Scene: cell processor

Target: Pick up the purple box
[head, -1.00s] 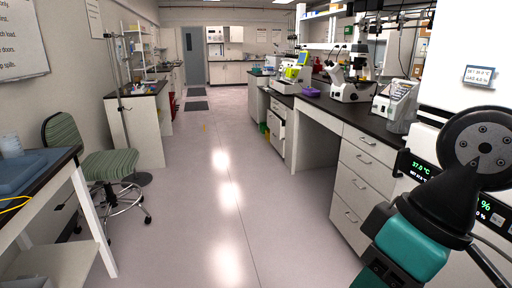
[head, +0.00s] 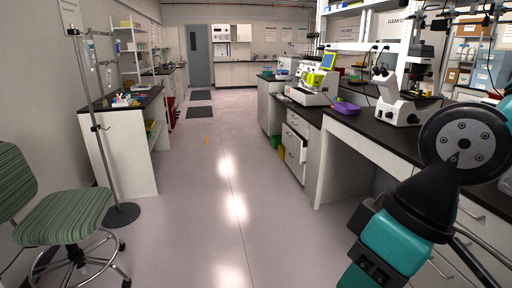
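A small purple box (head: 346,107) sits on the dark benchtop (head: 375,127) on the right side of the aisle. It stands between a white and green instrument and a white microscope. My arm shows at the lower right of the head view, in front of the bench. The gripper's fingers cannot be made out, so I cannot tell whether it is open or shut. My arm is apart from the purple box, nearer to me and to its right.
The white and green instrument (head: 316,86) and the microscope (head: 395,98) flank the box. A green striped chair (head: 65,215) and a pole stand (head: 100,130) are at left. The middle floor (head: 215,200) is clear.

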